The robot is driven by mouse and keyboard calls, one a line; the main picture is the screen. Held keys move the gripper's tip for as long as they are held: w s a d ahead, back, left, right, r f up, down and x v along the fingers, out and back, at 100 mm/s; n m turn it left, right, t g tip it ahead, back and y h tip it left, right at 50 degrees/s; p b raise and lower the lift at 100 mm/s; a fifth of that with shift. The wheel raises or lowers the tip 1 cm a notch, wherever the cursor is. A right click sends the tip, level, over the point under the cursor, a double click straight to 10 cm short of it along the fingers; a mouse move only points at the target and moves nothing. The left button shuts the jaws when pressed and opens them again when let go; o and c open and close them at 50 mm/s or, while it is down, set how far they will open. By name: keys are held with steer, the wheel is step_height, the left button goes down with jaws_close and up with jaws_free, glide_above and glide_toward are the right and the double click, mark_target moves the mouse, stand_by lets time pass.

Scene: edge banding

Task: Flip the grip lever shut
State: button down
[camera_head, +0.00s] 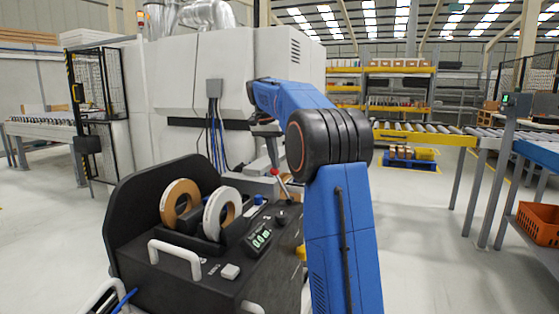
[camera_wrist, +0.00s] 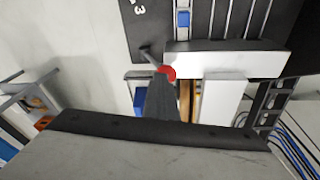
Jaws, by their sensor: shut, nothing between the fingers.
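The grip lever's red knob (camera_head: 275,171) tops a thin, tilted stalk on the black machine's deck. In the wrist view the red knob (camera_wrist: 167,72) is near the centre, with its grey stalk running up and left. My gripper (camera_wrist: 162,80) is shut and empty, its dark fingers pointing at the knob. The fingertips overlap the knob's lower edge in the picture; I cannot tell whether they touch it. In the head view my gripper (camera_head: 271,150) hangs just above the knob, partly hidden by my blue arm.
The black machine (camera_head: 190,270) carries a tan tape roll (camera_head: 170,203), a white-faced roll (camera_head: 211,218), a display box (camera_head: 259,239) and white handles (camera_head: 175,254). A white bar (camera_wrist: 225,62) lies right of the knob in the wrist view. Roller conveyors (camera_head: 430,134) stand beyond, with open floor between.

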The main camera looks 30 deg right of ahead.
steer(key=shift+w+a+f, duration=0.1)
steer(key=shift+w+a, duration=0.05)
stand_by(0.3)
steer(key=s+d+v, duration=0.1)
steer(key=v, duration=1.1)
steer(key=shift+s+r, duration=0.4)
steer(key=shift+r, duration=0.1)
steer(key=shift+a, duration=0.15)
